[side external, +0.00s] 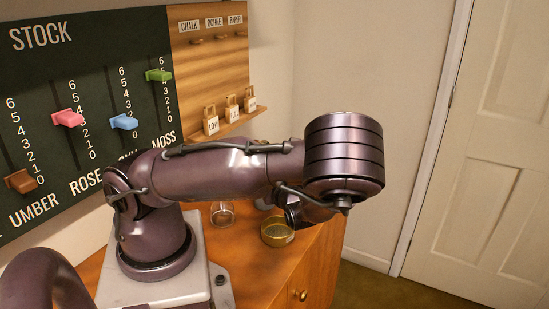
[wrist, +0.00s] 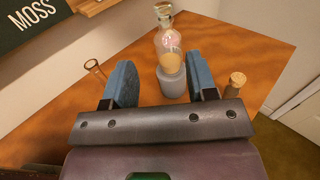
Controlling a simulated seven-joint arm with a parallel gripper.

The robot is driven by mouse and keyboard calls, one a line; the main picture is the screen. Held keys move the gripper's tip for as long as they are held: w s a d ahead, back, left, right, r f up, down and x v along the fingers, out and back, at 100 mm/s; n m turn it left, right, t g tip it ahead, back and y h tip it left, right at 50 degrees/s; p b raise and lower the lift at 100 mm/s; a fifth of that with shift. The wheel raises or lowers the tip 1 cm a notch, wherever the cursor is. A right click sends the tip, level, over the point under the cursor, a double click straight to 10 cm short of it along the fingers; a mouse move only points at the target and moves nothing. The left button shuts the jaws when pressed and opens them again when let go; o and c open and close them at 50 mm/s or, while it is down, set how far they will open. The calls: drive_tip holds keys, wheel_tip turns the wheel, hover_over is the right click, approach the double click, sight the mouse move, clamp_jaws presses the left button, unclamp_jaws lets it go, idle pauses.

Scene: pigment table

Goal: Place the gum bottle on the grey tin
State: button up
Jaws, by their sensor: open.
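The clear glass gum bottle (wrist: 170,48), with a stopper and amber contents, shows upright in the wrist view. Its lower end meets the top of the grey tin (wrist: 174,86), and it appears to stand on it. My gripper (wrist: 162,78) is open, with one blue finger to the left of the tin and bottle and the other to the right. Gaps show on both sides, so the fingers look apart from both. In the side external view my arm hides the gripper, and I cannot make out the tin there.
A small corked brown bottle (wrist: 236,86) stands right of the fingers, and a ring-ended metal item (wrist: 94,69) lies left. A brass dish (side external: 277,233) and a glass vessel (side external: 222,213) sit on the wooden cabinet top. The stock board (side external: 90,110) stands behind.

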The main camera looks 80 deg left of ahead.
drive_tip(key=s+d+r+n+g+h, duration=0.2)
drive_tip(key=s+d+n+h, duration=0.1)
drive_tip(key=d+n+h, duration=0.7)
drive_tip(key=s+d+r+n+t+h, duration=0.1)
drive_tip(key=d+r+n+t+h, duration=0.2)
drive_tip(key=r, duration=0.5)
drive_tip(key=s+d+r+n+t+h, duration=0.1)
drive_tip(key=d+r+n+t+h, duration=0.3)
drive_tip(key=r, duration=0.4)
drive_tip(key=shift+s+d+r+t+h, duration=0.3)
drive_tip(key=shift+d+r+t, duration=0.1)
drive_tip(key=shift+d+t, duration=0.15)
